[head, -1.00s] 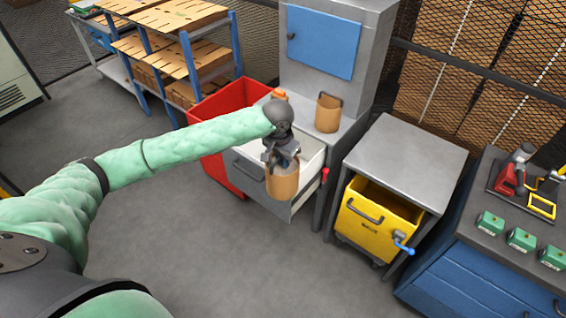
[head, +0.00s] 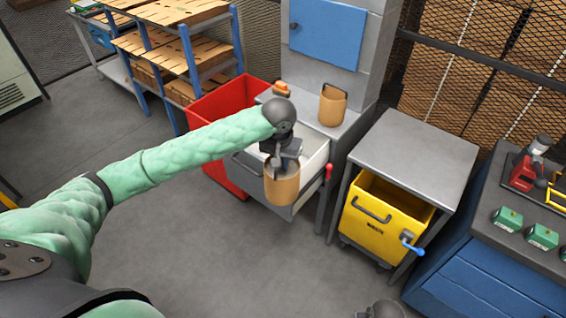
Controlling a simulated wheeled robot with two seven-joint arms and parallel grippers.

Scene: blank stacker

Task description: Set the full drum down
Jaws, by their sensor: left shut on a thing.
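My left gripper (head: 281,165) is shut on a tan drum (head: 282,188) and holds it upright in front of the open grey drawer (head: 262,190). The drum's contents are too small to make out. A second tan drum (head: 332,108) with a dark handle stands on the grey machine's ledge (head: 352,122) behind. A small dark part of my right arm shows at the bottom edge; its gripper cannot be made out.
A red bin (head: 222,105) stands left of the drawer. A grey table (head: 415,155) with a yellow waste bin (head: 385,212) under it is to the right. A blue bench (head: 485,270) with green boxes (head: 507,219) is at far right.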

